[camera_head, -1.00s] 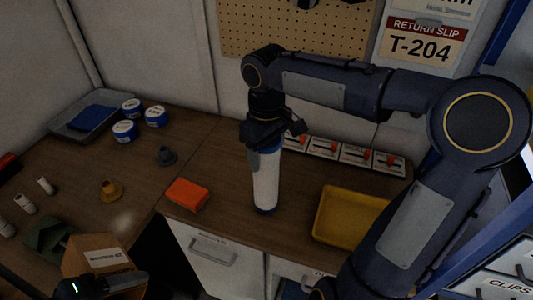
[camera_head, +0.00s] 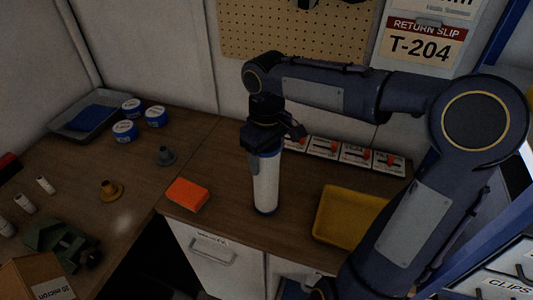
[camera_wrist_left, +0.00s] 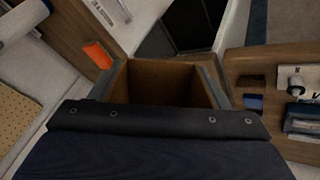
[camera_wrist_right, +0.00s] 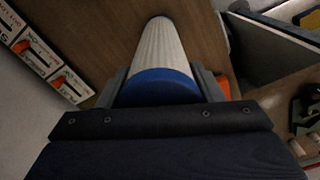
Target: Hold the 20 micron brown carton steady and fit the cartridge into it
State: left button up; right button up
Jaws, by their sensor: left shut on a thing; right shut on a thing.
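The brown carton (camera_head: 28,278), with a white "20 micron" label, is at the bottom left corner of the head view, partly cut off. In the left wrist view the carton (camera_wrist_left: 165,82) shows its open, empty-looking inside. My left gripper (camera_wrist_left: 165,72) is shut on its sides; it is out of the head view. The cartridge (camera_head: 265,185), white with blue ends, is upright over the right-hand counter. My right gripper (camera_head: 268,142) is shut around its top blue end, also seen in the right wrist view (camera_wrist_right: 160,90). I cannot tell whether its lower end touches the counter.
An orange block (camera_head: 187,194) and a yellow tray (camera_head: 347,218) flank the cartridge. A green fixture (camera_head: 58,240), brass piece (camera_head: 110,190), grey piece (camera_head: 165,156) and blue-white tubs (camera_head: 124,132) stand on the left counter. A dark gap lies between the counters.

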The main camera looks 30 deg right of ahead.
jog(key=shift+f, duration=0.15)
jog(key=o, duration=1.6)
